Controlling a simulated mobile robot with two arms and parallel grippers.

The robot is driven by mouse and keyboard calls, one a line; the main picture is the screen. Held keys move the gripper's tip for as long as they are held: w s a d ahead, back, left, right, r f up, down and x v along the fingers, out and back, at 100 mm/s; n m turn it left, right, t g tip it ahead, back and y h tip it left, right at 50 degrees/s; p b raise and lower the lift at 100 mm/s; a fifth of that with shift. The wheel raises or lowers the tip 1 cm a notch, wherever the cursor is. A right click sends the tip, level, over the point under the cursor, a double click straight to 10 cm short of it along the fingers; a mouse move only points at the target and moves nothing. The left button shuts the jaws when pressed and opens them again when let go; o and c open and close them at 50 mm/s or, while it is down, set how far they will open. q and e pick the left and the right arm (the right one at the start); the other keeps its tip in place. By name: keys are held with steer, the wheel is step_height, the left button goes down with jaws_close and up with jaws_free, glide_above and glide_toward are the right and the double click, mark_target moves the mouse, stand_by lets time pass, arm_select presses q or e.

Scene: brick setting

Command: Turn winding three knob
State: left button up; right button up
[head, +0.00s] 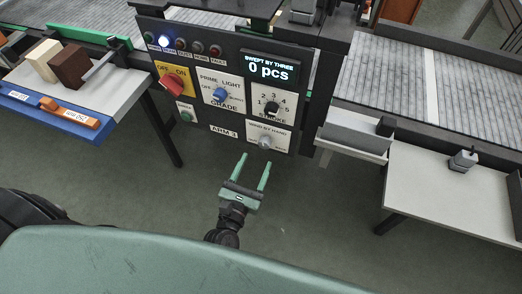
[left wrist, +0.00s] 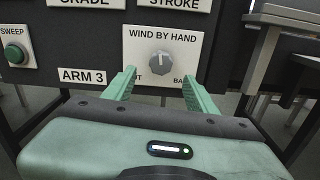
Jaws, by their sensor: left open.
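The grey knob marked "WIND BY HAND" (head: 265,141) sits low on the right of the dark control panel, near the label "ARM 3". In the left wrist view the knob (left wrist: 162,61) is centred on its white plate, with a pale pointer mark near the top. My left gripper (head: 254,158) is open, its green fingers pointing toward the panel just below the knob. In the left wrist view the fingers (left wrist: 160,82) stand either side of and below the knob, not visibly touching it. My right gripper is not in view.
The panel also has a red switch (head: 173,84), a blue knob (head: 221,95), a black knob (head: 271,108), a green button (head: 185,116) and a screen reading "0 pcs" (head: 268,67). Tables (head: 448,190) with conveyors flank it. The floor in front is clear.

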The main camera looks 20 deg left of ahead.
mark_target(263, 147)
arm_select(q)
steer(key=w, duration=0.5)
steer(key=shift+w+d+p, duration=0.15)
steer(key=shift+w+p, duration=0.25)
jaws_close()
